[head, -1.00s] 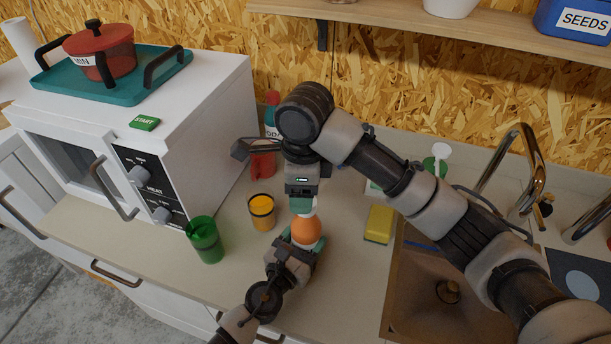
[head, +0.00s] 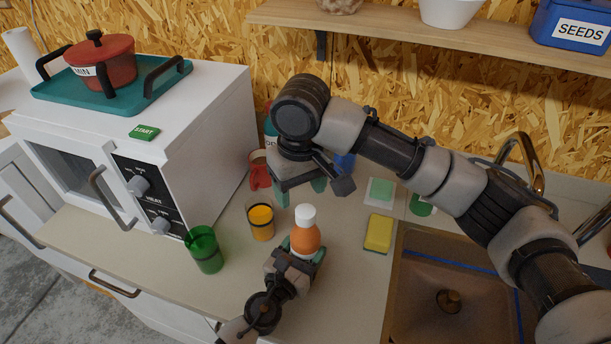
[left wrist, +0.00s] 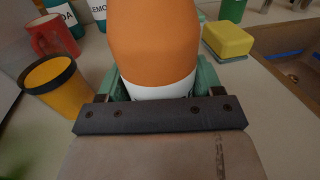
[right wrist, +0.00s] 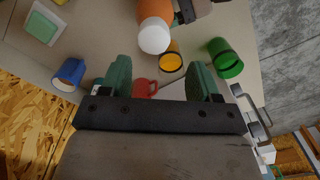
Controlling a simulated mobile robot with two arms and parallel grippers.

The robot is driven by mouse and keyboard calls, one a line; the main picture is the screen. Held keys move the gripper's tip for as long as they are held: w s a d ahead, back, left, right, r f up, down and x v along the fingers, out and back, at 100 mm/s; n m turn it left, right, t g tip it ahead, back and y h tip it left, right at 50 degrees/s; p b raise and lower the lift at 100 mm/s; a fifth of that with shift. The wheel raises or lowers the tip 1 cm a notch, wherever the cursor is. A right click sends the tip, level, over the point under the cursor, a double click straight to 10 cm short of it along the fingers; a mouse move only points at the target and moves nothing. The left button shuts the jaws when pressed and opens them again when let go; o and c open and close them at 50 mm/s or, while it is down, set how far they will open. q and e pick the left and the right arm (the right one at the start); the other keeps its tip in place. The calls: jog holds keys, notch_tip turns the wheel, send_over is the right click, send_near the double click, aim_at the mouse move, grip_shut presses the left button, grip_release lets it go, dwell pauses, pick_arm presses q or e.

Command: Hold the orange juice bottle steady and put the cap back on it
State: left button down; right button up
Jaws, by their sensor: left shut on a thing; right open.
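The orange juice bottle (head: 305,240) stands upright on the counter with its white cap (head: 306,215) on top. My left gripper (head: 296,259) is shut on the bottle's lower body. In the left wrist view the orange bottle body (left wrist: 153,45) fills the space between the fingers; its top is out of frame. My right gripper (head: 298,192) is open and empty, above and behind the bottle. In the right wrist view the white cap (right wrist: 154,37) shows on the bottle (right wrist: 155,9), beyond and clear of the open fingers (right wrist: 160,80).
A red mug (head: 259,178) is behind. A yellow sponge (head: 378,233) lies to the right, beside the sink (head: 420,270). The microwave (head: 200,150) bounds the left.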

aim_at(306, 210)
jog(key=n, duration=0.4)
jog(key=shift+r, duration=0.3)
jog(key=n, duration=0.6)
jog(key=shift+d+r, duration=0.2)
jog(key=shift+r, duration=0.15)
jog(key=n, duration=0.6)
jog(key=shift+d+r, duration=0.15)
jog(key=shift+r, duration=0.2)
jog(key=n, duration=0.6)
jog(key=shift+s+d+r, duration=0.1)
jog(key=shift+d+r, duration=0.05)
jog(key=shift+r, duration=0.1)
jog(key=shift+f, duration=4)
jog(key=shift+c, duration=0.3)
